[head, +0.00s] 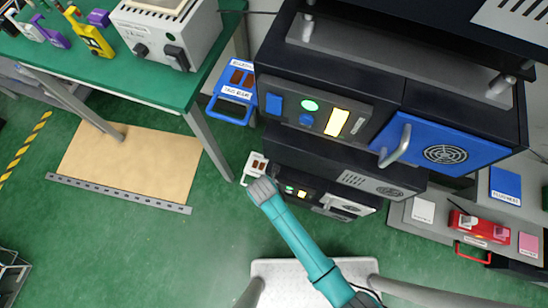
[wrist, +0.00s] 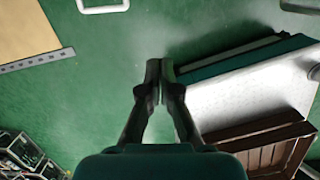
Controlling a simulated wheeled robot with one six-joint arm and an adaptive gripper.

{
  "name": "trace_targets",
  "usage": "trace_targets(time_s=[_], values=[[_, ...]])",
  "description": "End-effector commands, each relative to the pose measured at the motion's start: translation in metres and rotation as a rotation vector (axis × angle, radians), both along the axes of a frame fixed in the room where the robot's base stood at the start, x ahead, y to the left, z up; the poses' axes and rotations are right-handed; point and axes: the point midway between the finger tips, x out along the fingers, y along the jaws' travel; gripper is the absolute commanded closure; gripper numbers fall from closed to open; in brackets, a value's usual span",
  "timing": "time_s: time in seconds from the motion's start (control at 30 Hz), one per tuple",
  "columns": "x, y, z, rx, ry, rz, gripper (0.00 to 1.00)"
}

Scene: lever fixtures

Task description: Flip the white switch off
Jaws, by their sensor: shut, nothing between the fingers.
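A small white fixture (head: 258,162) with dark brown rockers is at the middle of the head view, low beside the black cabinet; I take it to be the white switch. Its rocker position is too small to tell, and its lower part is close to or behind my gripper. My gripper (head: 262,190) ends the teal arm just below it in the picture; contact cannot be told. In the wrist view my gripper (wrist: 160,66) has its fingers together and empty, over green floor. A white loop handle (wrist: 103,8) shows at that view's top left, apart from the fingers.
A blue framed fixture (head: 230,110) with brown rockers hangs above the white one. A black cabinet (head: 330,170) with a blue door stands to the right. A green table (head: 120,70) is at left. A white platform (wrist: 260,100) lies right of my fingers.

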Motion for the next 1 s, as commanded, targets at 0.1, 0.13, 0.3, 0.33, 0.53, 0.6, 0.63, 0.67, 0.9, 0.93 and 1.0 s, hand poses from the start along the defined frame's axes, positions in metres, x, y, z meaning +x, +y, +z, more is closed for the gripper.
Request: trace_targets(time_s=[0.1, 0.13, 0.3, 0.33, 0.53, 0.6, 0.63, 0.67, 0.9, 0.93, 1.0], values=[[0.000, 0.001, 0.000, -0.003, 0.003, 0.009, 1.00], [0.000, 0.001, 0.000, -0.003, 0.003, 0.009, 1.00], [0.000, 0.001, 0.000, -0.002, 0.002, 0.007, 1.00], [0.000, 0.001, 0.000, -0.002, 0.002, 0.007, 1.00], [0.002, 0.000, -0.011, -0.003, 0.003, 0.006, 1.00], [0.002, 0.000, -0.021, -0.004, 0.003, 0.005, 1.00], [0.003, -0.001, -0.026, -0.003, 0.004, 0.005, 1.00], [0.003, -0.001, -0.031, -0.004, 0.005, 0.005, 1.00], [0.009, -0.003, -0.073, -0.003, 0.004, 0.004, 1.00], [0.009, -0.003, -0.078, -0.003, 0.004, 0.004, 1.00], [0.011, -0.003, -0.089, -0.003, 0.004, 0.004, 1.00]])
